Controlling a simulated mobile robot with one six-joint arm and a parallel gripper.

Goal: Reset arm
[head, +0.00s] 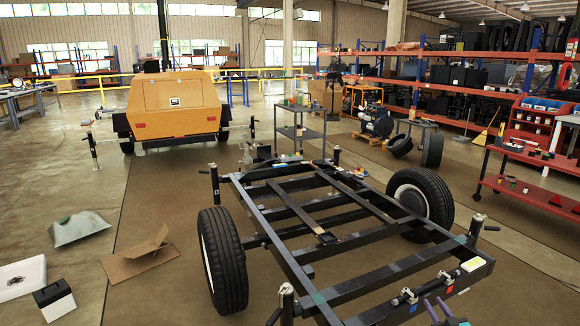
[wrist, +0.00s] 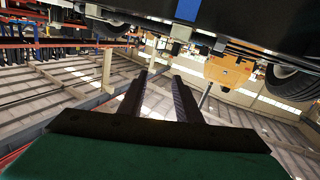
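My gripper (head: 437,304) shows at the bottom right of the head view, by the near right corner of the black trailer frame (head: 340,297). In the wrist view its two dark fingers (wrist: 161,76) stand apart with a gap between them and nothing held. The wrist view is tilted, with the roof below and a dark beam across the top. A blue patch (wrist: 188,9) marks that beam. I cannot tell whether the fingers touch the frame. Most of my arm is out of the head view.
The frame has two black wheels (head: 222,262) and upright jacks. An orange light tower unit (head: 175,105) stands behind it. A red cart (head: 530,185) and shelves line the right. Cardboard (head: 140,258) and a black-and-white box (head: 55,300) lie left.

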